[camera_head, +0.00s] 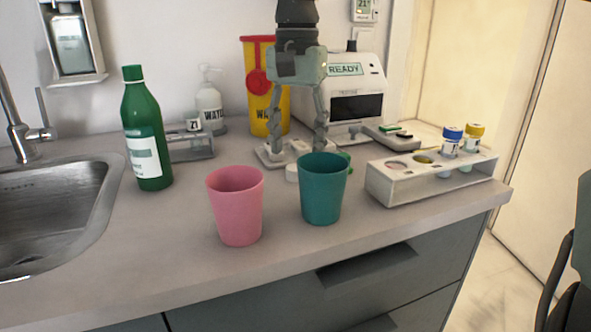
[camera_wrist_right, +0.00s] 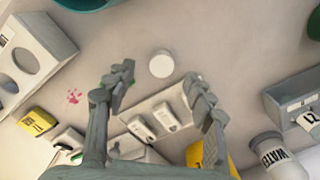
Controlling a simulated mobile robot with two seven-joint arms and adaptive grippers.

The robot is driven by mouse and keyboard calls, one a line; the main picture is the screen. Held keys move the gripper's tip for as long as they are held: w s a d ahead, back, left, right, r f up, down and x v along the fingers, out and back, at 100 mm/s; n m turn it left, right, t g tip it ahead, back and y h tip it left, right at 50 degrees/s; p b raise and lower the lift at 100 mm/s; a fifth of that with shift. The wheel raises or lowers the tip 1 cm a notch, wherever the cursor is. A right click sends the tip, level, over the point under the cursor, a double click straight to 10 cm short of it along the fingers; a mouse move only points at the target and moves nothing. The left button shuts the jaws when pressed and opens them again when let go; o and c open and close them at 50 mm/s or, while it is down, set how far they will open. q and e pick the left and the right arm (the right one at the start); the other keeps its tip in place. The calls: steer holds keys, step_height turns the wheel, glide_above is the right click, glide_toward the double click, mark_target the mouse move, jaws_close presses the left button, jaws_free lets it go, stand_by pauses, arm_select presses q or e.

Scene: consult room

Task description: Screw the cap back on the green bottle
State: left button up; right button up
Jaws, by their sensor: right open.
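The green bottle (camera_head: 145,130) stands upright on the counter beside the sink, with a white label. Its top is green; I cannot tell whether that is a cap or the bare neck. A small white disc (camera_head: 291,172), which may be the cap, lies on the counter behind the teal cup. In the wrist view the disc (camera_wrist_right: 161,64) shows between and just beyond the fingertips. My right gripper (camera_head: 299,148) points down, open and empty, above the counter; the wrist view also shows it (camera_wrist_right: 160,78). My left gripper is not in view.
A pink cup (camera_head: 236,207) and a teal cup (camera_head: 322,190) stand in front. A white rack (camera_head: 420,188) with capped vials is at right. The sink (camera_head: 50,215) is at left.

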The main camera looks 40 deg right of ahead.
mark_target(296, 167)
step_height(296, 167, down, 4)
steer(key=shift+w+r, duration=0.1)
steer(key=shift+r, duration=0.05)
steer(key=shift+c, duration=0.3)
steer(key=c, duration=0.7)
